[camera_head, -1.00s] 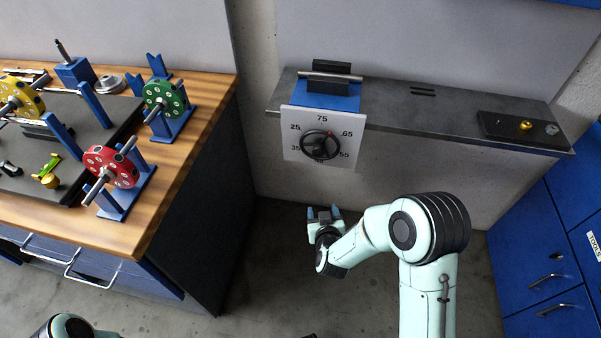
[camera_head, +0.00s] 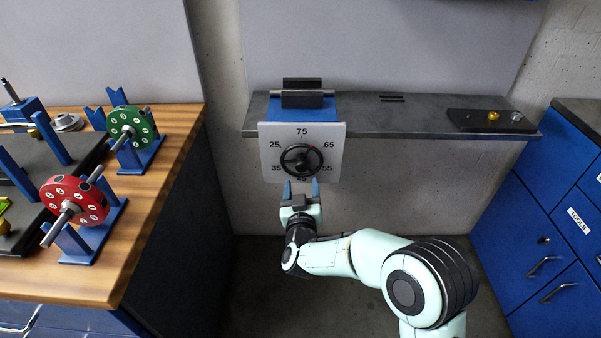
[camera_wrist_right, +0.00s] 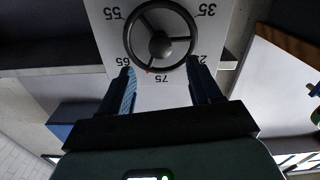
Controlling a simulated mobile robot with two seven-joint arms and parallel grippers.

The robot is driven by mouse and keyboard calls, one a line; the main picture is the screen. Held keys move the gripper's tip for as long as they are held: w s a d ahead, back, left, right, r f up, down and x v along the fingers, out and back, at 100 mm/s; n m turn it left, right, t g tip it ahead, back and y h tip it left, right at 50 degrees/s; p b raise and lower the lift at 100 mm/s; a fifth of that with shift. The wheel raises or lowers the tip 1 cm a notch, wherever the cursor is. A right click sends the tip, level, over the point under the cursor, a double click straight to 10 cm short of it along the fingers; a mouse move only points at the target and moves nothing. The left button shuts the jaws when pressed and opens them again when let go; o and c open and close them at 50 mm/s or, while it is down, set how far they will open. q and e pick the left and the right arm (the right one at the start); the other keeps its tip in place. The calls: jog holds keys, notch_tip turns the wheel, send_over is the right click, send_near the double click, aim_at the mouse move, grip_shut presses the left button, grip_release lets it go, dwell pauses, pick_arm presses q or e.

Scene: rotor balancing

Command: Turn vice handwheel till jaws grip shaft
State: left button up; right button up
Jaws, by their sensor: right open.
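The black vice handwheel (camera_head: 301,159) sits on a white dial plate (camera_head: 270,172) with printed numbers and a red mark near 65. Above it, the vice's black jaws (camera_head: 302,84) stand on a blue body (camera_head: 330,107), with a grey shaft (camera_head: 329,93) lying level between them. I cannot tell whether the jaws touch the shaft. My right gripper (camera_head: 301,187) is open and empty, just below the handwheel in the head view. In the right wrist view, upside down, the handwheel (camera_wrist_right: 160,45) is ahead of the fingers (camera_wrist_right: 160,75). My left gripper is out of view.
A grey shelf (camera_head: 420,122) carries the vice and a dark tray (camera_head: 470,121) with small brass and grey parts. A wooden bench (camera_head: 140,215) at left holds red (camera_head: 72,205) and green (camera_head: 128,127) rotors on blue stands. Blue drawers (camera_head: 530,245) stand at right.

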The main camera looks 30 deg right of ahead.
aim_at(302, 168)
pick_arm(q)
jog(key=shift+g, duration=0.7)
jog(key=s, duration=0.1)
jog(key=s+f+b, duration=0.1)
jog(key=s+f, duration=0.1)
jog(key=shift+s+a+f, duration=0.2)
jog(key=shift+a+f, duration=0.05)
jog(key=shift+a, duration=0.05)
pick_arm(e)
jog(key=x, duration=0.7)
jog(key=shift+w, duration=0.2)
jog(key=c, duration=1)
